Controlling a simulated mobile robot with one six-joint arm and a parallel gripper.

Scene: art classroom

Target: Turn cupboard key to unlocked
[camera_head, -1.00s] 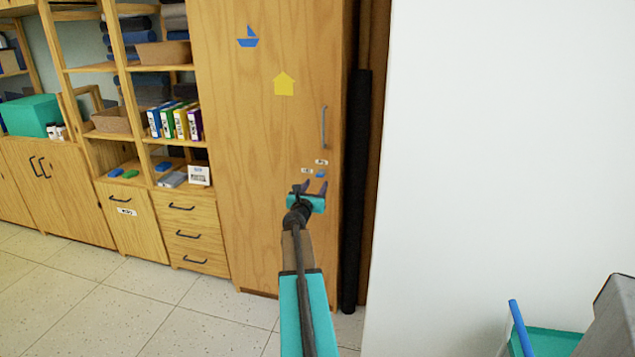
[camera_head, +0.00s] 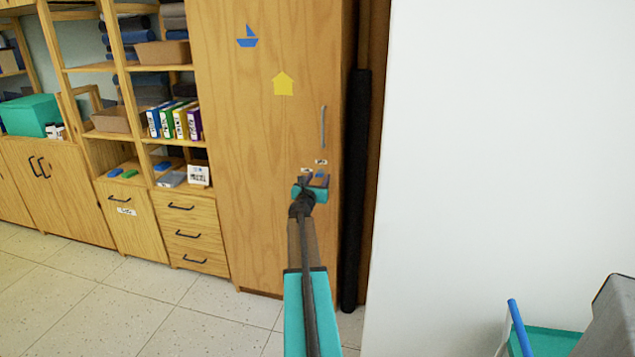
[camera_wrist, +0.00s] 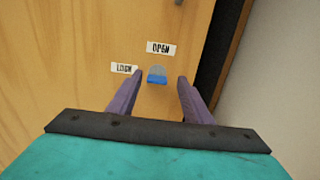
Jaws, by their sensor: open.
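The blue key (camera_wrist: 157,75) sticks out of the tall wooden cupboard door (camera_head: 265,130), below the door's handle (camera_head: 323,126). An "OPEN" label (camera_wrist: 161,48) is above the key and a second label (camera_wrist: 124,68), seemingly "LOCK", is to its left. In the head view the key (camera_head: 319,175) shows small just beyond my gripper (camera_head: 313,181). In the wrist view my gripper (camera_wrist: 157,86) is open. Its two purple fingers stand left and right of the key, with gaps on both sides. I cannot tell how deep the key is between the fingertips.
Open shelves (camera_head: 107,67) with boxes and books stand left of the cupboard. A black roll (camera_head: 355,190) stands upright by its right side, before a white wall (camera_head: 500,150). Floor is clear at lower left.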

